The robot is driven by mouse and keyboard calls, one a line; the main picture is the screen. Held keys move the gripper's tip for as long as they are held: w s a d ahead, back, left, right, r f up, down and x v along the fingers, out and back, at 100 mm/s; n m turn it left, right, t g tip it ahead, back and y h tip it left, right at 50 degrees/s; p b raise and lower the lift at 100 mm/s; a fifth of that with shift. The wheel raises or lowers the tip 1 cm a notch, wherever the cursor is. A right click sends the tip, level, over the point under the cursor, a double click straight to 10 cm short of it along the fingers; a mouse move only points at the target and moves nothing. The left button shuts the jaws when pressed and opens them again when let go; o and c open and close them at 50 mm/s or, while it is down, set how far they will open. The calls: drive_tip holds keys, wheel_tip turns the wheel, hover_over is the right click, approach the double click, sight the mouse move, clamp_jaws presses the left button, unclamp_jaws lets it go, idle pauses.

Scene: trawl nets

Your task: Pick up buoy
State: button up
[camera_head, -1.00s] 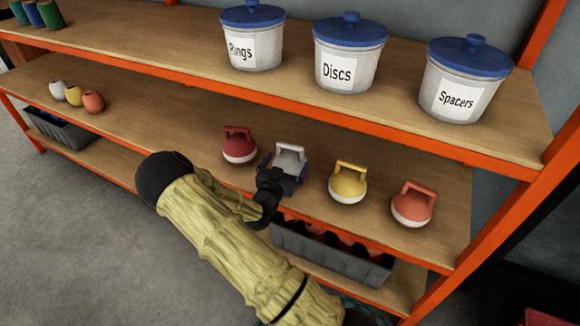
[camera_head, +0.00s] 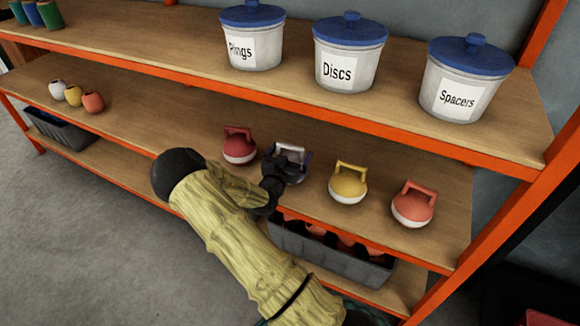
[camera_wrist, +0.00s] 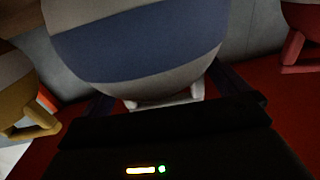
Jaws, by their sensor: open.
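A white buoy with a blue band and a pale handle (camera_head: 288,149) stands on the middle shelf, mostly hidden behind my gripper (camera_head: 287,164) in the head view. In the wrist view this buoy (camera_wrist: 140,45) fills the top centre, seen upside down, with its handle (camera_wrist: 165,104) towards my gripper (camera_wrist: 165,92). My gripper is open, with one dark finger at each side of the handle. Whether a finger touches the handle cannot be told. A red buoy (camera_head: 239,146) stands left of it; a yellow buoy (camera_head: 348,184) and a coral buoy (camera_head: 413,205) stand right.
Lidded tubs marked Rings (camera_head: 252,40), Discs (camera_head: 349,55) and Spacers (camera_head: 464,82) stand on the shelf above. Small floats (camera_head: 74,95) sit far left on the middle shelf. A grey crate (camera_head: 330,252) is below. Orange shelf edges (camera_head: 420,150) run above and below the buoys.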

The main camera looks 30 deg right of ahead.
drive_tip(key=c, duration=1.4)
drive_tip(key=shift+r, duration=0.1)
wheel_tip(320, 180, up, 10)
drive_tip(key=shift+f+p, duration=0.1)
drive_tip(key=shift+p, duration=0.75)
